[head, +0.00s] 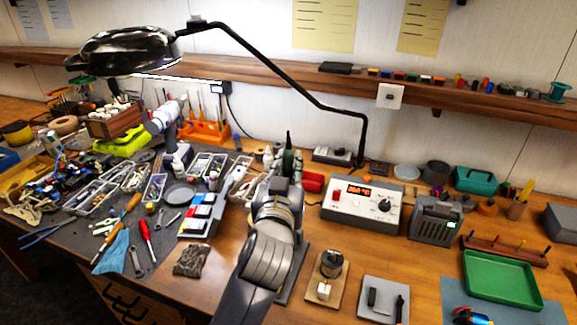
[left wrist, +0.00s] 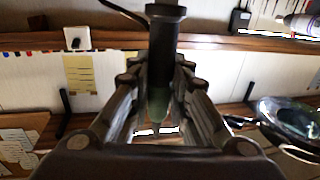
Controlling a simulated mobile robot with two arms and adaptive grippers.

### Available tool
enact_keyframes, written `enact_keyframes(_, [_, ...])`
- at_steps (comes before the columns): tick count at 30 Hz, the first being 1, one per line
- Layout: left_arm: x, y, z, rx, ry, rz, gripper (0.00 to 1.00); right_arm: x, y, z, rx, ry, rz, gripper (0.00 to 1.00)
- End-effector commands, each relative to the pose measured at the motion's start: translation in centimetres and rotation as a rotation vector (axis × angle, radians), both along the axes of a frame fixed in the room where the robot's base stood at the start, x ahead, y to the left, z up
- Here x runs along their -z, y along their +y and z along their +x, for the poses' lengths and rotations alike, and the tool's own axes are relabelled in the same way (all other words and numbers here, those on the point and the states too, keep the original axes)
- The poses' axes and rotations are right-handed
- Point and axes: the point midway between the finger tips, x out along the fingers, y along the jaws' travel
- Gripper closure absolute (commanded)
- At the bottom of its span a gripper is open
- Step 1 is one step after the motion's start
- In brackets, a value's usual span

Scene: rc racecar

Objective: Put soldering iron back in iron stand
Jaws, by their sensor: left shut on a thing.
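The soldering iron (head: 289,158) has a dark green handle and stands roughly upright in my left gripper (head: 284,176), at the back middle of the bench. In the left wrist view, the left gripper (left wrist: 157,78) is shut on the iron's handle (left wrist: 158,100), with a wide black collar (left wrist: 165,12) above the fingers. A thin tip shows below the handle. The iron stand cannot be made out surely; a dark base (head: 292,278) is partly hidden behind my left arm. My right gripper is not in view.
A soldering station (head: 338,212) with a lit display stands right of the gripper. A black lamp arm (head: 300,82) rises behind it. A wooden block with a small cylinder (head: 331,265) is in front. Trays and tools crowd the left; bare wood shows around the front right items.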

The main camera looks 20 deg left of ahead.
Motion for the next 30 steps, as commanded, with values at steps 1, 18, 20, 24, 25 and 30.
enact_keyframes(1, [0.0,0.0,0.0,0.0,0.0,-0.001,1.0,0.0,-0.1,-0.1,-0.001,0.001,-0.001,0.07])
enact_keyframes(18, [0.2,0.0,0.0,0.0,0.0,0.0,1.0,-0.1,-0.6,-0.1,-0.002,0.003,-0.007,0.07])
enact_keyframes(20, [0.3,0.0,0.0,0.0,0.0,0.0,1.0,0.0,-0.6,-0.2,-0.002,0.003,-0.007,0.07])
enact_keyframes(24, [0.7,0.0,0.0,0.0,0.0,0.0,1.0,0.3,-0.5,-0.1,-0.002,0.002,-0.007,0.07])
enact_keyframes(25, [0.8,0.0,0.0,0.0,0.0,0.0,1.0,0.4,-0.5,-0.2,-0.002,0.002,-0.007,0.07])
enact_keyframes(30, [1.3,0.0,0.0,0.0,0.0,0.0,1.0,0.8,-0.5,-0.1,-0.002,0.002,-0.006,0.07])
